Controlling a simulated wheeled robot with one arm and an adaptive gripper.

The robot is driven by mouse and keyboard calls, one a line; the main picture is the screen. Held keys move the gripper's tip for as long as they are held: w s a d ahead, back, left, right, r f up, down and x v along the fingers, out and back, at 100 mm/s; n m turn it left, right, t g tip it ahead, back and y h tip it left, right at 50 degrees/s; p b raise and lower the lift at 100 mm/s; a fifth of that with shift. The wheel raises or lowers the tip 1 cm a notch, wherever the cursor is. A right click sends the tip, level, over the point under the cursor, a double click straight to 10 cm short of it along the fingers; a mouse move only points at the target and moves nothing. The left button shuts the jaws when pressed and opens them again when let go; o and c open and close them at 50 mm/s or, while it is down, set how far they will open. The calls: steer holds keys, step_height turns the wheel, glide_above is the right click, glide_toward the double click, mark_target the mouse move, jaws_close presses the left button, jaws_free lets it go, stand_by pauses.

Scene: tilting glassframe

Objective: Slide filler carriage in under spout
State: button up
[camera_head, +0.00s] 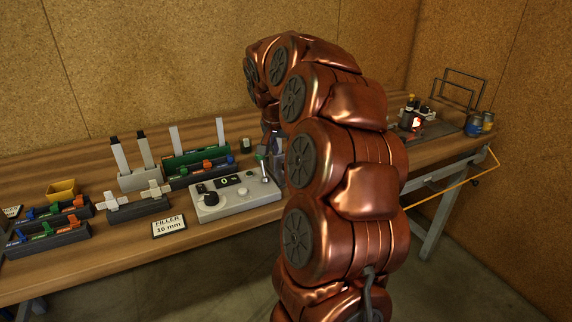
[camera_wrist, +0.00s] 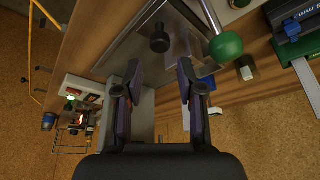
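My gripper (camera_wrist: 159,70) is open in the wrist view, with nothing between its two fingers. Ahead of the fingertips is a black round knob (camera_wrist: 160,38) on a grey metal plate (camera_wrist: 130,40); it may belong to the filler carriage, but I cannot tell. A clear block-like piece (camera_wrist: 183,47) stands beside the knob. A green ball on a silver lever (camera_wrist: 226,46) is right of the fingers; it also shows in the head view (camera_head: 262,156). My arm hides most of the gripper and the plate in the head view. I cannot make out the spout.
A grey control box (camera_head: 235,197) with a dial and display sits left of my arm, behind a "FILLER 16 mm" sign (camera_head: 170,227). Racks with coloured clips (camera_head: 48,238) fill the left bench. A station with a red light (camera_head: 414,120) and cans (camera_head: 480,123) stand right.

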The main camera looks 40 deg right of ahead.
mark_target(277, 158)
steer(key=x, duration=0.7)
steer(key=shift+s+a+p, duration=0.1)
steer(key=shift+p, duration=0.25)
steer(key=shift+c, duration=0.2)
jaws_close()
